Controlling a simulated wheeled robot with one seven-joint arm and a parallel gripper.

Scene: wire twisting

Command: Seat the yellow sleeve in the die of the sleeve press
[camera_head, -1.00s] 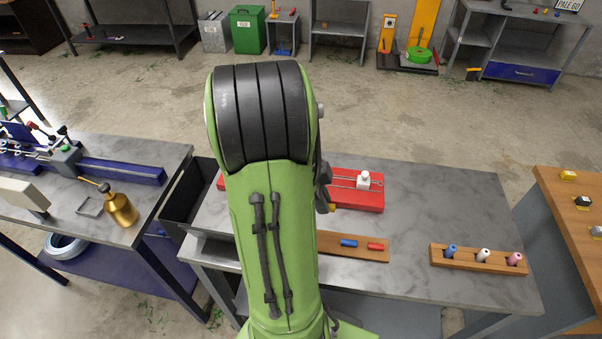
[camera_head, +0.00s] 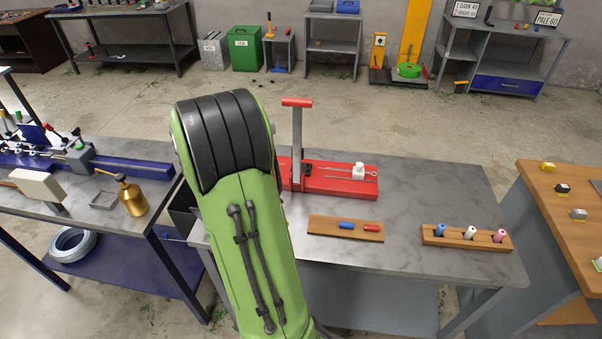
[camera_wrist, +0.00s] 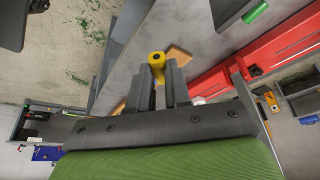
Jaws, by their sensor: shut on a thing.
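The yellow sleeve (camera_wrist: 157,60) is between my fingertips in the wrist view, with its round end and dark hole showing. My gripper (camera_wrist: 160,76) is shut on it, clear of the bench top. In the head view my green arm hides the gripper and the sleeve. The red press (camera_head: 330,180) stands on the middle bench, with a grey upright and a red T-handle raised at its left end. The press also shows at the right of the wrist view (camera_wrist: 235,70). I cannot make out the die.
A wooden board (camera_head: 345,229) holding a blue and a red sleeve lies in front of the press. A wooden rack (camera_head: 466,237) with blue, white and pink pieces stands to the right. A brass oil can (camera_head: 133,198) is on the left bench. Bare bench lies between board and rack.

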